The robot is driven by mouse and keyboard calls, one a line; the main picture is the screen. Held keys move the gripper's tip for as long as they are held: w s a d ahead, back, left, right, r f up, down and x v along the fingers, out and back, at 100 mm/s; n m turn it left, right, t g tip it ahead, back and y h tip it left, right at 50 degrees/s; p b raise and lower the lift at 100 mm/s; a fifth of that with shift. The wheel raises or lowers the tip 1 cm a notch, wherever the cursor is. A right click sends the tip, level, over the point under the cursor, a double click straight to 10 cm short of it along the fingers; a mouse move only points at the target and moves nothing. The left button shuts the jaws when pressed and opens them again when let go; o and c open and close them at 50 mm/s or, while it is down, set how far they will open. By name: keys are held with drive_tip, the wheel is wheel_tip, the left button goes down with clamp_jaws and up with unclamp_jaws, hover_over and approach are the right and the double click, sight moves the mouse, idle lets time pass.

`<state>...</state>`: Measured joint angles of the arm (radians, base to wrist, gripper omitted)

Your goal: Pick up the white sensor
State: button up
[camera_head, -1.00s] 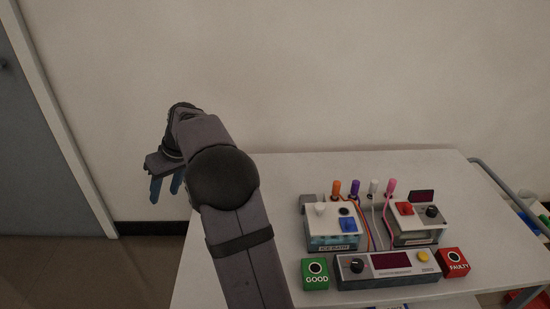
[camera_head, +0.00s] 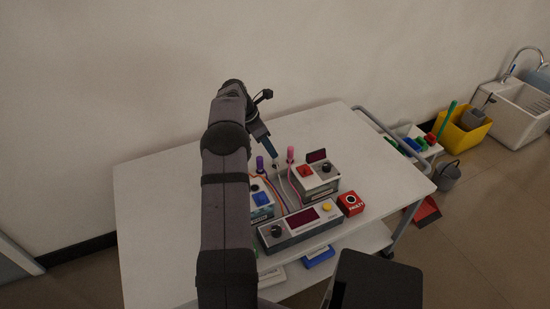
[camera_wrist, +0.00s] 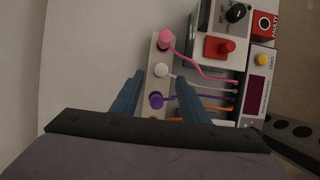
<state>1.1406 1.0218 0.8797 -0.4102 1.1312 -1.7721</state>
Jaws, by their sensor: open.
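The white sensor (camera_wrist: 162,70) stands in a grey rack (camera_wrist: 154,45) between the pink sensor (camera_wrist: 166,39) and the purple sensor (camera_wrist: 156,100). Its white cable runs right toward the reader box. My gripper (camera_wrist: 160,79) is open and empty, and its two blue fingers appear on either side of the white sensor in the wrist view. The gap in height cannot be told there. In the head view my gripper (camera_head: 272,153) is over the rack, between the purple and pink sensors, and mostly hides the white one.
The reader box (camera_head: 300,227) with a dark display lies in front of the rack. A box with a red switch (camera_head: 304,171) stands close right of the sensors, a blue-switch box (camera_head: 261,199) at left. The red FAULTY box (camera_head: 350,203) is at the right. The table's left is clear.

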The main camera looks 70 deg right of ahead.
sight(275, 163)
drive_tip(key=shift+x, duration=3.65)
drive_tip(key=shift+c, duration=0.2)
clamp_jaws()
